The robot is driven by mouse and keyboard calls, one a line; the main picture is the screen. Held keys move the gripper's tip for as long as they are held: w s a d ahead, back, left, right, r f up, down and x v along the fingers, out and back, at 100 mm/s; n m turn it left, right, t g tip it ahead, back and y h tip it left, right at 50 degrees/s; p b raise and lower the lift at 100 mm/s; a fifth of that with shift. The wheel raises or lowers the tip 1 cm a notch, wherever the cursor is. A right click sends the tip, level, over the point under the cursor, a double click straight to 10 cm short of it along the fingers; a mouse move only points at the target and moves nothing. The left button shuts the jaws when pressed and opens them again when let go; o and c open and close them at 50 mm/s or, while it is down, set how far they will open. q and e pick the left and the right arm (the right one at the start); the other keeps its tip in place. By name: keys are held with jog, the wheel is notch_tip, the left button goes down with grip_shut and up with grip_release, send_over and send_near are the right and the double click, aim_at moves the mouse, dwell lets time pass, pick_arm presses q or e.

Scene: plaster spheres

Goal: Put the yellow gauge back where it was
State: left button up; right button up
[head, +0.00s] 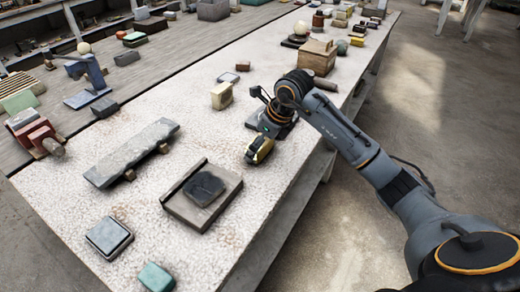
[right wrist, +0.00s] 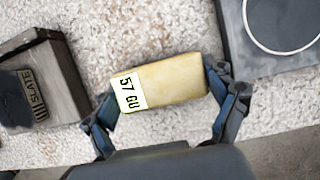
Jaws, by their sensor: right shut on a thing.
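The yellow gauge (right wrist: 172,84) is a pale yellow block with a white end label reading "57 GU". It lies between the two fingers of my right gripper (right wrist: 160,95), which is shut on it. In the head view the yellow gauge (head: 259,150) shows at the tip of my right gripper (head: 264,142), over the speckled bench top. I cannot tell whether it touches the bench. My left gripper is not in view.
A tray (head: 173,206) holding dark slate (head: 205,188) lies nearer, at left. A grey plate with a pale ring (right wrist: 262,30) is close in the wrist view. Another pale yellow block (head: 221,96), a long stone slab (head: 132,153) and a grey box (head: 109,238) stand on the bench.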

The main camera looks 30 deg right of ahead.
jog(key=shift+r, duration=0.15)
jog(key=shift+f, duration=0.25)
jog(key=o, duration=0.9)
jog(key=shift+c, duration=0.2)
jog(key=shift+r, duration=0.1)
jog(key=shift+r, duration=0.15)
jog(key=v, duration=1.2)
jog(key=shift+s, duration=0.1)
